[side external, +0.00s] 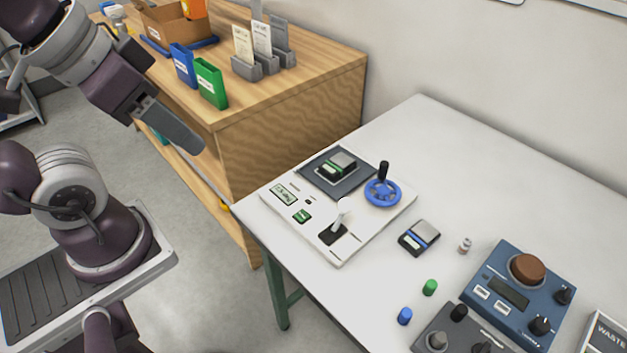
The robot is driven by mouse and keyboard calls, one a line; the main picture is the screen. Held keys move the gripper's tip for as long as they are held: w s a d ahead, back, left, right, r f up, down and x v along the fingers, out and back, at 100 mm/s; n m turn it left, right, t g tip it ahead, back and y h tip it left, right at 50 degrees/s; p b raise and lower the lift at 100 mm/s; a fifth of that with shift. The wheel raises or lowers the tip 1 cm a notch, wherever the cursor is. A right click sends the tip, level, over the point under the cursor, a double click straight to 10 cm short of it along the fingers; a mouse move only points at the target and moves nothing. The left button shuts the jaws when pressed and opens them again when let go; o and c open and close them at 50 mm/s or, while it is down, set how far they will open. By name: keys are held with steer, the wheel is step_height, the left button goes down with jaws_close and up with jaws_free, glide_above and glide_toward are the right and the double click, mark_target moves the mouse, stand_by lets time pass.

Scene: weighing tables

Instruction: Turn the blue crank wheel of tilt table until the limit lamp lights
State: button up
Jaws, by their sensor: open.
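The blue crank wheel (382,194) sits at the right side of the white tilt table base (357,236), with a black upright handle (383,171) on its rim. A dark square plate (320,177) on the base carries a small scale with a green edge (338,164). A white-knobbed lever (338,212) stands near the front of the base. Small labels and a tiny dark part are at its left; I cannot tell which part is the limit lamp or whether it is lit. My gripper (196,146) is open and empty, up and left of the base, well apart from the wheel.
A small scale (419,237), a small bottle (464,245), a green cap (429,287) and a blue cap (405,316) lie right of the base. A blue device (510,292) stands farther right. A wooden cabinet (290,120) with boxes and card holders stands behind left. The white table's back is clear.

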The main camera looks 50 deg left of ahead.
stand_by(0.3)
steer(key=g, duration=0.1)
glide_above(384, 163)
steer(key=s+a, duration=0.1)
steer(key=s, duration=0.4)
step_height(384, 163, down, 14)
steer(key=x, duration=0.8)
steer(key=d+x, duration=0.1)
steer(key=x, duration=0.3)
steer(key=shift+w+f, duration=0.3)
steer(key=shift+c, duration=0.3)
jaws_close()
